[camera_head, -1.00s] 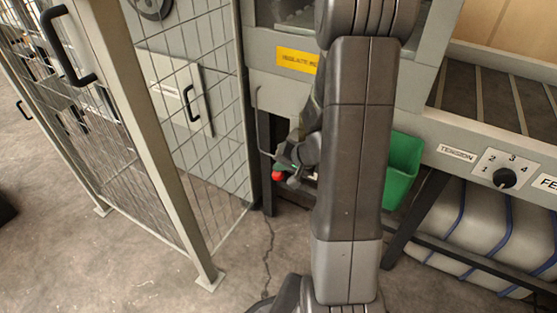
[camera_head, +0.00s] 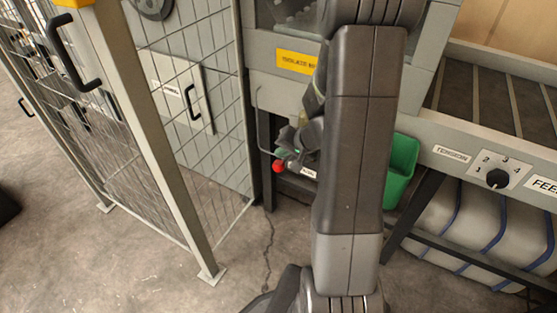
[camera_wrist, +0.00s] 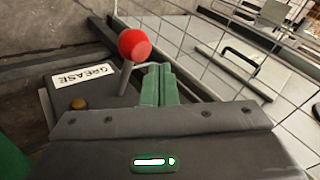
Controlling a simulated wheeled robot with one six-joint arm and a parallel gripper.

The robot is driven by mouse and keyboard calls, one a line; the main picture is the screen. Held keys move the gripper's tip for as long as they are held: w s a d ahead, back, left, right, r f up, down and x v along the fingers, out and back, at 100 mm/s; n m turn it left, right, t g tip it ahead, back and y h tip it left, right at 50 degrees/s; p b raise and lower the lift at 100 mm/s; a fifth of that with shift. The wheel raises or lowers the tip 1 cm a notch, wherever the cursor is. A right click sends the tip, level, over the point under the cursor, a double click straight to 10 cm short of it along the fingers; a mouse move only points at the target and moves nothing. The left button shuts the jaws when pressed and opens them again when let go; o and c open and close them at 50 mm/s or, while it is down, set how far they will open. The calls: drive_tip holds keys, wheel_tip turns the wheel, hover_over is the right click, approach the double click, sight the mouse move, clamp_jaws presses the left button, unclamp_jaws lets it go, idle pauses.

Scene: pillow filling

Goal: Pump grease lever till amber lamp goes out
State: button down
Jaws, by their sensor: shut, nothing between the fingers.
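The grease lever's red ball knob (camera_wrist: 135,43) stands on a short dark stem in the wrist view. It rises beside a dark box with a white GREASE label (camera_wrist: 83,77). The amber lamp (camera_wrist: 79,103) on that box looks dull brownish; I cannot tell whether it is lit. My gripper (camera_wrist: 158,70) has its green fingers together and empty, just right of the lever stem and below the knob; contact is unclear. In the head view the red knob (camera_head: 279,166) shows beside my gripper (camera_head: 288,154), low at the machine's front. My arm hides much of the area.
A mesh fence with a gate post (camera_head: 165,150) stands at left. A bent metal rod (camera_head: 259,125) is near the lever. A green bin (camera_head: 402,168) and the conveyor with a TENSION dial (camera_head: 498,179) lie right of my arm. Bare floor is in front.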

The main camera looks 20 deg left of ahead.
drive_tip(key=shift+r, duration=0.1)
drive_tip(key=r+p, duration=0.1)
drive_tip(key=r, duration=0.1)
drive_tip(key=w+r+p, duration=0.1)
drive_tip(key=r+p, duration=0.1)
drive_tip(key=shift+w+r, duration=0.15)
drive_tip(key=shift+r, duration=0.15)
idle(1.3)
drive_tip(key=shift+s+f+b, duration=0.25)
drive_tip(key=shift+f+b, duration=0.35)
drive_tip(key=shift+f, duration=0.4)
drive_tip(key=shift+s+f+b, duration=0.2)
drive_tip(key=shift+f+b, duration=0.4)
drive_tip(key=shift+f, duration=0.35)
drive_tip(key=shift+s, duration=0.1)
drive_tip(key=shift+s+f, duration=0.1)
